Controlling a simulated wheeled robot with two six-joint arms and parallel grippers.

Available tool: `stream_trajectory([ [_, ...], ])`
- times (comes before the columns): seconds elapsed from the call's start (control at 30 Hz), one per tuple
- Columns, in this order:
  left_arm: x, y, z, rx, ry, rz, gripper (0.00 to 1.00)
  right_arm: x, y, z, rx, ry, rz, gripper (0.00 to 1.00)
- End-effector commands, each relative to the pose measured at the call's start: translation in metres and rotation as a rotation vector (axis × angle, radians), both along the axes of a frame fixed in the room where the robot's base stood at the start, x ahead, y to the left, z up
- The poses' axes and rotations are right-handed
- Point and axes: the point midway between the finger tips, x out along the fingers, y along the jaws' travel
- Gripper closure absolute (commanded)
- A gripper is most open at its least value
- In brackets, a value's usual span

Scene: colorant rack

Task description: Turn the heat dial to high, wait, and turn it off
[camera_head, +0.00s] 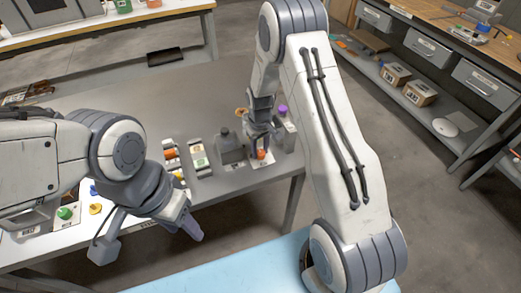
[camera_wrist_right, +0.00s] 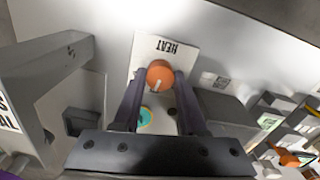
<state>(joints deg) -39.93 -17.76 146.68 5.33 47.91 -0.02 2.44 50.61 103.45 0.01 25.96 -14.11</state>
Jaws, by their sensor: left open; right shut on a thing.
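The heat dial is an orange round knob (camera_wrist_right: 160,73) on a white plate marked HEAT (camera_wrist_right: 172,47). In the head view the dial (camera_head: 262,154) shows just below my right gripper (camera_head: 260,143). In the right wrist view my right gripper (camera_wrist_right: 157,84) is shut on the dial, one finger on each side. A pale pointer mark on the knob points toward the bottom of that picture, slightly left. A small teal and yellow round mark (camera_wrist_right: 146,115) shows between the fingers. My left gripper (camera_head: 192,228) is open and empty over the front of the table, away from the dial.
A grey box-like unit (camera_head: 230,146) stands left of the dial, and a purple-topped item (camera_head: 283,112) stands behind it at right. Several small coloured items lie further left, including a green knob (camera_head: 65,213). Shelves with drawers (camera_head: 482,82) stand at the far right.

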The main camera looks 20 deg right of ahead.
Motion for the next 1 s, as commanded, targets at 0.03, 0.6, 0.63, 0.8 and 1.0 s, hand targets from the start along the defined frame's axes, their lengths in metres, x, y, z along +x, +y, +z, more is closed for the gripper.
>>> stream_trajectory([
  [0.03, 0.0000, 0.0000, -0.0003, 0.000, 0.000, 0.000, 0.50, 0.0000, 0.0000, 0.0006, 0.000, 0.000, 0.027, 1.00],
  [0.6, 0.0000, 0.0000, -0.0011, 0.000, 0.000, 0.000, 0.50, 0.0001, -0.0001, 0.0009, 0.000, 0.000, 0.160, 1.00],
  [0.63, 0.0000, 0.0000, -0.0011, 0.000, 0.000, 0.000, 0.50, 0.0001, -0.0001, 0.0009, 0.000, 0.000, 0.160, 1.00],
  [0.8, 0.0000, 0.0000, -0.0011, 0.000, 0.000, 0.000, 0.50, 0.0002, -0.0002, 0.0010, 0.000, -0.001, 0.159, 1.00],
  [1.0, 0.0001, 0.0000, -0.0011, 0.000, 0.000, 0.000, 0.50, 0.0003, -0.0001, 0.0009, 0.000, -0.001, 0.159, 0.28],
])
